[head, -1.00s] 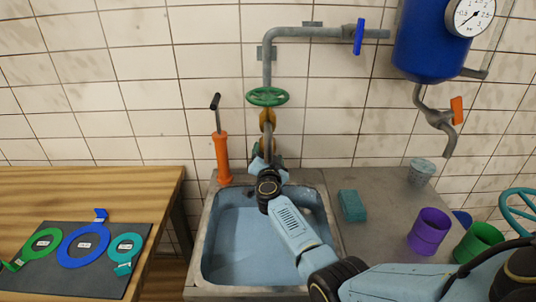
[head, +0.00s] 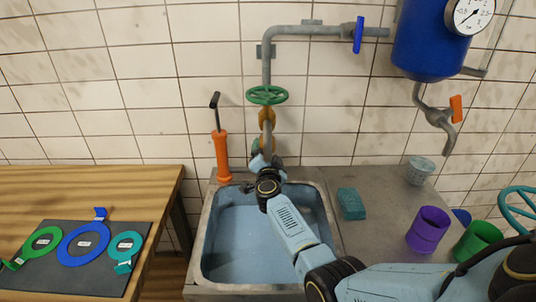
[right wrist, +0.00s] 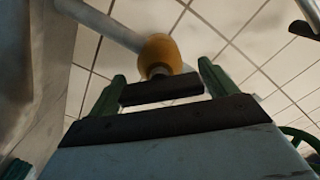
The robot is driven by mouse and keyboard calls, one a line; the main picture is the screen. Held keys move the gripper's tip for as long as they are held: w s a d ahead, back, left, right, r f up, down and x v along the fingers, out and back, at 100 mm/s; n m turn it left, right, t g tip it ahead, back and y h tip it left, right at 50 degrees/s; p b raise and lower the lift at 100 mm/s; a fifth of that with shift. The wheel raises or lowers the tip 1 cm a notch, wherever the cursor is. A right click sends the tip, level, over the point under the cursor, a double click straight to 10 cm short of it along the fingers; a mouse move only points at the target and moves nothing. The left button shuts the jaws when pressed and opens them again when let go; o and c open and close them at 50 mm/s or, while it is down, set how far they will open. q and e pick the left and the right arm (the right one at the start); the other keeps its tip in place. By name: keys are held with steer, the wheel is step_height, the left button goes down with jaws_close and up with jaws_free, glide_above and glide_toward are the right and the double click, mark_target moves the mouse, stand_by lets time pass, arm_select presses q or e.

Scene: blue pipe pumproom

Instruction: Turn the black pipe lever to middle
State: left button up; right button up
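A grey pipe (head: 267,70) comes down the tiled wall behind the sink, with a green handwheel (head: 267,95) and an orange-yellow fitting (head: 267,117). My right arm reaches over the sink, and its gripper (head: 263,150) is at the lower pipe. In the right wrist view a dark bar, apparently the black lever (right wrist: 160,89), sits below a yellow-orange fitting (right wrist: 160,53). The green fingers of my right gripper (right wrist: 163,85) stand wide apart, one at each end of the bar; whether they touch it I cannot tell. The head view hides the lever behind my gripper.
The sink (head: 222,262) is below my right arm. An orange hand pump (head: 222,155) with a black-tipped handle stands left of the pipe. A teal sponge (head: 351,204), a purple cup (head: 428,229) and a bucket (head: 420,170) are at right. A wooden table (head: 80,190) is at left.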

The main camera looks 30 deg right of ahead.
steer(key=shift+o, duration=0.8)
steer(key=shift+s+a, duration=0.1)
steer(key=shift+s, duration=0.05)
steer(key=p+v, duration=0.4)
steer(key=v, duration=0.9)
steer(key=shift+a, duration=0.15)
